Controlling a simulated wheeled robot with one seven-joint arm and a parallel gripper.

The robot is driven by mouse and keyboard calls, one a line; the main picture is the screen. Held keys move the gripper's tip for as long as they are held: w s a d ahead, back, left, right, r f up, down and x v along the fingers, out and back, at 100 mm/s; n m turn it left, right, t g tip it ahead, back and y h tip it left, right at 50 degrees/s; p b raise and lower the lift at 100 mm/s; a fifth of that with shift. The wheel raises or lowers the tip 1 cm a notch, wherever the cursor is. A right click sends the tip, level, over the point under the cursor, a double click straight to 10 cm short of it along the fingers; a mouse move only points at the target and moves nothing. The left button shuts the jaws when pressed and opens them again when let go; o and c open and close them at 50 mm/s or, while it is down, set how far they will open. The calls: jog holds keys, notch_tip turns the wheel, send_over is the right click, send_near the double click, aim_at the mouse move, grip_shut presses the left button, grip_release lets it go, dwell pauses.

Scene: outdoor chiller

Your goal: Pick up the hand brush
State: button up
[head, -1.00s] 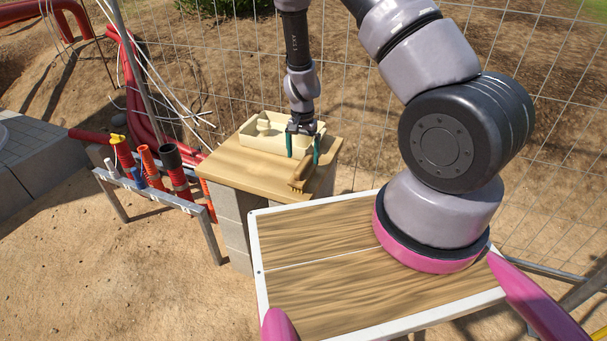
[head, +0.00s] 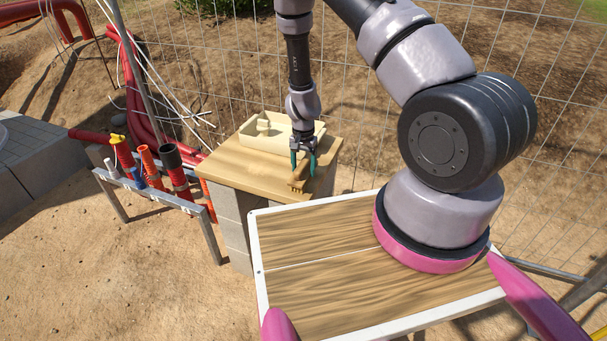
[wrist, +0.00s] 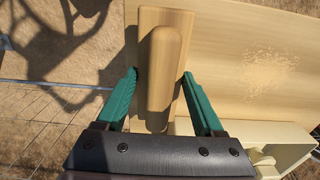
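The hand brush (head: 298,187) is a tan wooden piece lying near the right edge of the table. In the wrist view the brush (wrist: 167,65) runs lengthwise between my fingers, with a raised, rounded wooden grip on a flat, paler base. My gripper (head: 303,174) is open, its teal fingers pointing down over the brush. In the wrist view, my gripper (wrist: 160,75) has one finger on each side of the grip, with gaps visible. I cannot tell how far the fingertips are above the tabletop. The brush's bristles are hidden.
The wooden table (head: 228,167) stands on grey blocks. A cream tray (head: 243,139) sits on it behind my gripper; its edge (wrist: 270,130) is close by my right finger. A pale speckled patch (wrist: 265,72) lies on the tabletop. A wire fence (head: 362,120) stands behind.

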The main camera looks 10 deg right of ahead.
grip_shut()
notch_tip(320, 180, up, 10)
dwell(0.3)
